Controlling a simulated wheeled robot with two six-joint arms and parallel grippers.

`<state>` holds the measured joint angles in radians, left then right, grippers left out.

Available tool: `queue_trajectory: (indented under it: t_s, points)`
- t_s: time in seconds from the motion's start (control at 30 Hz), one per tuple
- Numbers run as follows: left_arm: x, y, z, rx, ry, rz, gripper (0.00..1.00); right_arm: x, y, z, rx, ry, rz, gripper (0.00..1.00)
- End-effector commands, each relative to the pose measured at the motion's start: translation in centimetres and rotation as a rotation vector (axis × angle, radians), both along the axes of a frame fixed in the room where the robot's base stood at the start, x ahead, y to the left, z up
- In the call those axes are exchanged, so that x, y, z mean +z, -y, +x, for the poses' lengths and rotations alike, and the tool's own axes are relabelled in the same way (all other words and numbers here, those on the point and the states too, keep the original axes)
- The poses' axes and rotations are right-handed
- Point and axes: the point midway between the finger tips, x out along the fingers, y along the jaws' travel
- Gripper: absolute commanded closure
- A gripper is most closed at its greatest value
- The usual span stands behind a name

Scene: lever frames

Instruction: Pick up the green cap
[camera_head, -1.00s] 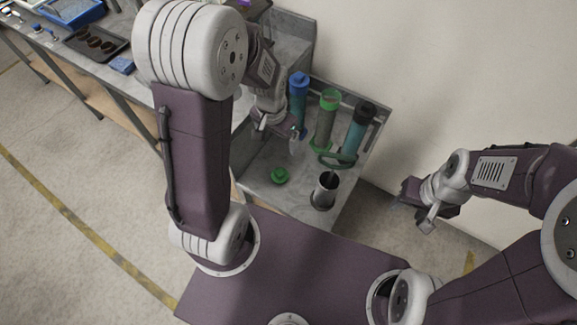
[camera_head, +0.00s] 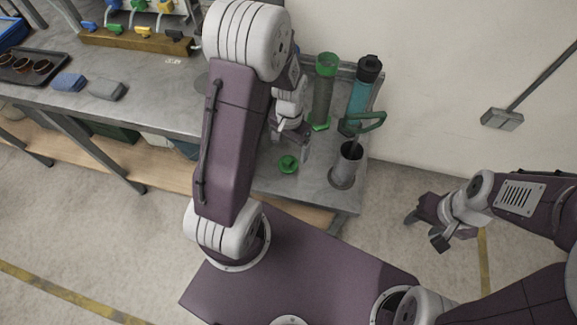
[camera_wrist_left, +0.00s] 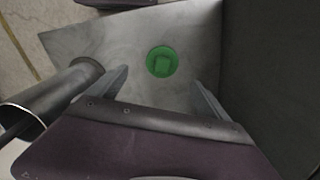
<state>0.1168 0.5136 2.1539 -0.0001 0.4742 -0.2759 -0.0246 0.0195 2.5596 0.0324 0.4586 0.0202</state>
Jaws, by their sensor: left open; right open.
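The green cap (camera_head: 288,164) lies on the grey metal bench, left of a metal cup (camera_head: 343,174). In the left wrist view the cap (camera_wrist_left: 161,61) shows as a round green disc with a raised middle, centred between and beyond my fingertips. My left gripper (camera_head: 292,146) is open and empty, just above and behind the cap in the head view. Both its fingers show in the left wrist view (camera_wrist_left: 160,77), apart from the cap. My right gripper (camera_head: 424,229) is open and empty, out over the floor to the right of the bench.
A green-topped tube (camera_head: 324,85) and a teal tube with a black top (camera_head: 361,90) stand at the back of the bench. A dark green handle (camera_head: 368,124) is above the cup. The cup (camera_wrist_left: 35,110) is left of my left gripper in the wrist view. A wall rises behind.

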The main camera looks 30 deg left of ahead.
Motion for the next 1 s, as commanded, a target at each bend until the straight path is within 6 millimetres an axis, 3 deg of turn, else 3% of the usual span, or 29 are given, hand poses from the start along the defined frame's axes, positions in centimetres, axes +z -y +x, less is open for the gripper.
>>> queue_trajectory:
  t_s: [0.27,0.4,0.67,0.93,1.0]
  points:
    - [-3.6,0.0,-0.1,0.0,-0.003,-0.001,0.11,-1.2,0.0,0.0,0.0,0.0,0.0,0.52]
    - [-4.2,-0.1,-0.1,0.0,-0.001,0.0,0.11,-1.3,0.0,0.0,0.0,0.0,0.0,0.52]
    - [-8.6,-0.4,-0.1,0.0,-0.003,-0.001,0.11,-2.8,0.0,0.0,0.0,0.0,0.0,0.52]
    - [-8.9,-0.4,0.0,0.0,0.001,0.0,0.11,-2.7,0.0,0.0,0.0,0.0,0.0,0.52]
    - [-8.9,-0.4,0.0,0.0,0.001,0.0,0.28,-2.7,0.0,0.0,0.0,0.0,0.0,0.52]
